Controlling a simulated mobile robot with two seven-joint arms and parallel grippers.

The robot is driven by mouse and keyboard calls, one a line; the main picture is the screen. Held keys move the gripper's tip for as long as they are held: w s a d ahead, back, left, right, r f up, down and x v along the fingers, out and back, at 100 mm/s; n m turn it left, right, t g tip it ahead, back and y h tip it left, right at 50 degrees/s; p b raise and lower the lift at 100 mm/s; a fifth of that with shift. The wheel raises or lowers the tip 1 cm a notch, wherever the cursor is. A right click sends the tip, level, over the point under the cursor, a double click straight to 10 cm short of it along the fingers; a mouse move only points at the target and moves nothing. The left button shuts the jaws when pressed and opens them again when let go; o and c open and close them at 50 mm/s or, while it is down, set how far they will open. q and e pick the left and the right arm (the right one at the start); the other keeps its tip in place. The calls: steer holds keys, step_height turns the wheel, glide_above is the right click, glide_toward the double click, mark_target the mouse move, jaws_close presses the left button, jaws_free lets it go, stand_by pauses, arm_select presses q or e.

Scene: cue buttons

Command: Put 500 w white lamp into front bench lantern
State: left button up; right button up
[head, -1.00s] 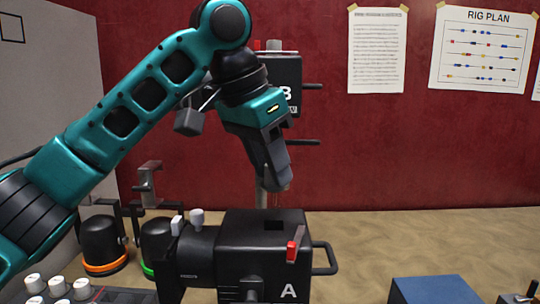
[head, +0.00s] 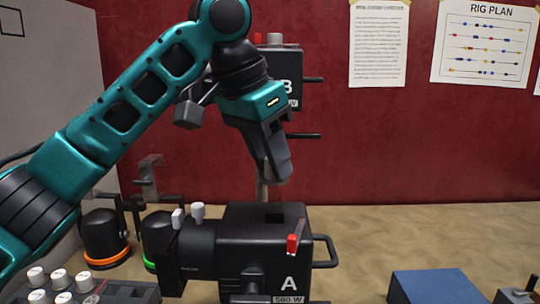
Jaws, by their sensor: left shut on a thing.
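The front bench lantern is the black housing marked A (head: 258,240), with a square dark opening in its top, a red-tipped lever beside that opening and a wattage plate low on its front. My left gripper (head: 277,180) points down above and slightly behind the opening, apart from the housing. It is shut on the 500 W white lamp, which its fingers hide almost wholly, so the lamp's shape and tilt cannot be told. My right gripper is not in view.
A second black lantern marked B (head: 290,75) hangs on a stand behind my left arm. A knob panel (head: 60,285) is front left, a blue box (head: 434,287) front right.

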mark_target(270, 196)
arm_select(q)
steer(key=shift+f, duration=0.1)
steer(key=shift+f+b, duration=0.95)
steer(key=shift+f, duration=2.05)
steer(key=shift+f, duration=0.1)
steer(key=o, duration=1.1)
steer(key=p+v, duration=0.1)
steer(key=v, duration=1.2)
